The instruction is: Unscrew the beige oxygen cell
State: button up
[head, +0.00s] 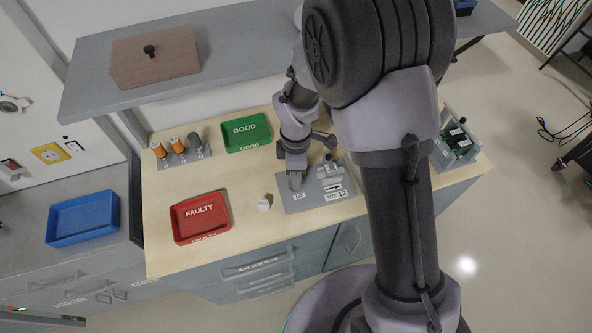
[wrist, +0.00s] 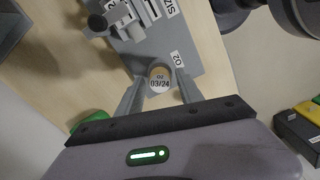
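The beige oxygen cell (wrist: 160,74) shows end-on in the wrist view, with a pale label reading O2 03/24. It sits at the O2 end of a grey plate (wrist: 205,62); the plate also shows in the head view (head: 318,203). My gripper (wrist: 160,82) is open, with one finger on each side of the cell. Narrow gaps seem to show between the fingers and the cell. In the head view my gripper (head: 295,178) is over the plate's left part and hides the cell.
A white round piece (head: 264,203) stands left of the plate. A red FAULTY tray (head: 226,222), a green GOOD tray (head: 268,135) and a rack (head: 184,160) with two orange-topped cells and a grey one share the bench. A grey shelf (head: 235,60) overhangs the back.

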jog(key=m+b, duration=0.2)
jog(key=m, duration=0.3)
jog(key=shift+f, duration=0.2)
jog(key=m+b, duration=0.1)
jog(key=m, duration=0.2)
jog(key=shift+r+m, duration=0.2)
jog(key=shift+m, duration=0.3)
jog(key=m+b, duration=0.1)
jog(key=m, duration=0.2)
jog(key=shift+f+m+b, duration=0.2)
jog(key=shift+m+b, duration=0.1)
jog(key=shift+b, duration=0.1)
jog(key=m+b, duration=0.1)
jog(key=m, duration=0.4)
jog(key=shift+r+b, duration=0.1)
jog(key=shift+b, duration=0.3)
jog(key=shift+r, duration=0.1)
jog(key=shift+c, duration=0.2)
